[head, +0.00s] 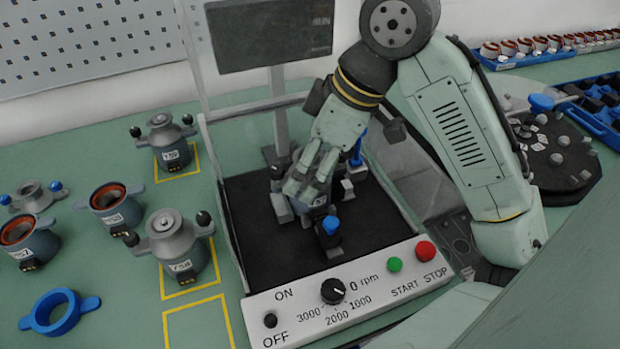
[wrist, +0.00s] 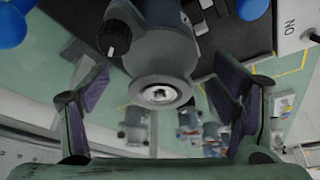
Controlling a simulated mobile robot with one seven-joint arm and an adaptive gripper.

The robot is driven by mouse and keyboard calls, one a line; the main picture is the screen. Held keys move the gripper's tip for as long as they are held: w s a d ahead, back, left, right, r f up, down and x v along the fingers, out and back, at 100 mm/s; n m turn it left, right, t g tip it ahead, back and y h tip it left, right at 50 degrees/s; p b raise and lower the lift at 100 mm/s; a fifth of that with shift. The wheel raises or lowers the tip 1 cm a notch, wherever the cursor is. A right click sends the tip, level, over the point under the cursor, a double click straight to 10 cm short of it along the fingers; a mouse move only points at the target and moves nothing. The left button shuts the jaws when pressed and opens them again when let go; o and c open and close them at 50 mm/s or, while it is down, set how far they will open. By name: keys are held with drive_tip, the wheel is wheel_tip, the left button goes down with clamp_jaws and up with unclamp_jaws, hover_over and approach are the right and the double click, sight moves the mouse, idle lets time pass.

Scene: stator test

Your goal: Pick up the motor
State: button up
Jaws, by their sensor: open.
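The grey motor (head: 322,211) sits in the test stand, mostly hidden by my gripper in the head view. Blue parts show beside it. My gripper (head: 308,180) reaches down over it from above. In the wrist view the motor (wrist: 160,70) shows a round grey end with a bright centre and a black knob at its left. My open gripper (wrist: 163,105) has one padded finger on each side of that end, with gaps visible. Other motors stand on the table at left, two with black knobs, marked by yellow outlines (head: 188,292).
The test stand has a dark floor (head: 250,230), a clear-walled frame and a front control panel (head: 370,285) with knobs and buttons. A blue ring (head: 60,312) with two handles lies front left. An empty yellow outline (head: 198,325) is near the panel.

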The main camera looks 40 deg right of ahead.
drive_tip(key=shift+w+a+f, duration=0.1)
drive_tip(key=shift+f, duration=0.25)
drive_tip(key=shift+c, duration=0.2)
clamp_jaws()
idle(0.7)
